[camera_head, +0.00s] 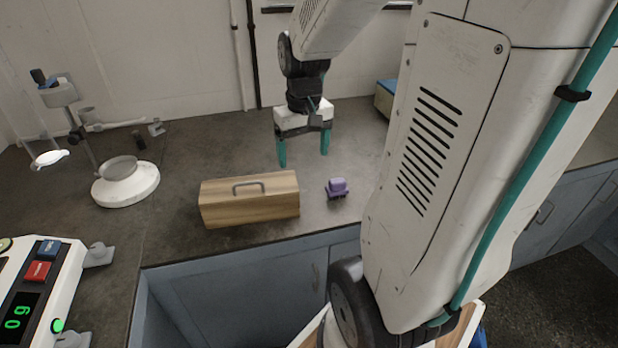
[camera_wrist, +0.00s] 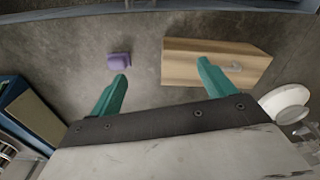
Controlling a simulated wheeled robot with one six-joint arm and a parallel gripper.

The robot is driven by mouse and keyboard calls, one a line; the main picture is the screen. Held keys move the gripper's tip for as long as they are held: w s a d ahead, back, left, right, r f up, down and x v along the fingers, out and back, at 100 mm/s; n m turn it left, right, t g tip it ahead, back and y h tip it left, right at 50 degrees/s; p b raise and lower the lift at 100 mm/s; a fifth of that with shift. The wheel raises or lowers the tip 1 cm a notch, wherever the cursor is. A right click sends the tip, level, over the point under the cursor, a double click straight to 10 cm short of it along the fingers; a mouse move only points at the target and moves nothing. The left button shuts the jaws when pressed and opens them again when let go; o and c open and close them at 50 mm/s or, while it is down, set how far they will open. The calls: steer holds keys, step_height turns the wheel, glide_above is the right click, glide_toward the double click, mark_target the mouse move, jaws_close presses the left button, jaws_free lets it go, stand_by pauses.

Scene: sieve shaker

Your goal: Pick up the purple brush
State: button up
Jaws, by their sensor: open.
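The purple brush (camera_head: 337,188) stands on the dark counter, just right of a wooden box, with dark bristles at its base. It also shows in the wrist view (camera_wrist: 119,60), near the tip of the left finger. My gripper (camera_head: 303,160) is open and empty, with two teal fingers pointing down. It hangs above the counter, behind the box and the brush and apart from both. In the wrist view my gripper (camera_wrist: 162,75) has its fingers spread wide, the left one toward the brush and the right one over the box in the picture.
The wooden box (camera_head: 250,199) with a grey handle stands close left of the brush near the counter's front edge. A white round-based stand (camera_head: 126,188) is farther left. A digital scale (camera_head: 38,290) is at the lower left. A blue-topped box (camera_head: 386,97) sits at the back right.

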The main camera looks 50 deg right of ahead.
steer(key=m, duration=0.2)
glide_above(338, 180)
step_height(338, 180, down, 10)
steer(key=shift+s+r, duration=0.1)
steer(key=shift+r, duration=0.1)
step_height(338, 180, down, 8)
steer(key=shift+f, duration=0.1)
steer(key=c, duration=1.1)
